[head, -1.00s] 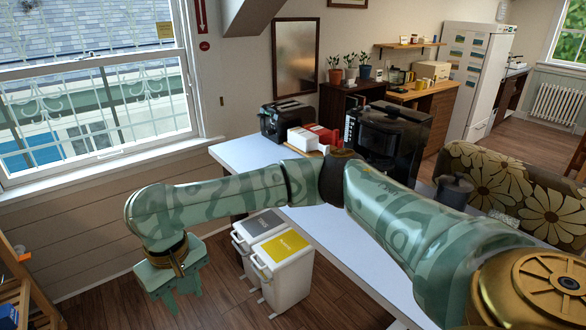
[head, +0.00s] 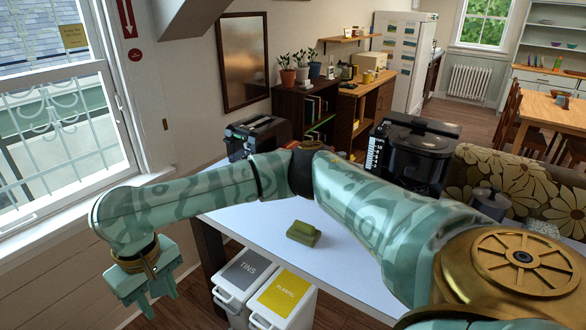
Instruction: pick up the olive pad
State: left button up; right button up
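The olive pad (head: 303,232) is a small green block lying flat on the white table (head: 254,225), just below my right arm in the picture. My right gripper (head: 160,303) hangs at the lower left with its fingers pointing down. Its fingers look apart with nothing between them. It is well to the left of the pad, beyond the table's left edge, and not touching it. My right arm crosses the picture from the lower right and hides part of the tabletop. My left gripper is not in view.
A toaster (head: 258,136) and a black coffee machine (head: 412,152) stand on the table. A grey pot (head: 490,203) is at its right. Bins with grey and yellow lids (head: 283,294) stand below the near edge. The tabletop around the pad is clear.

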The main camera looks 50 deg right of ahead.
aim_at(302, 232)
jog(key=i+z, duration=0.35)
jog(key=i+j+z, duration=0.15)
jog(key=z, duration=0.2)
jog(key=i+j+z, duration=0.2)
jog(key=i+z, duration=0.15)
jog(key=i+j+z, duration=0.1)
jog(key=i+z, duration=0.15)
jog(key=z, duration=0.2)
jog(key=i+j+z, duration=0.2)
jog(key=z, duration=0.25)
jog(key=i+j+z, duration=0.3)
jog(key=z, duration=0.2)
jog(key=i+j+z, duration=0.15)
jog(key=j+z, duration=0.3)
jog(key=l, duration=0.1)
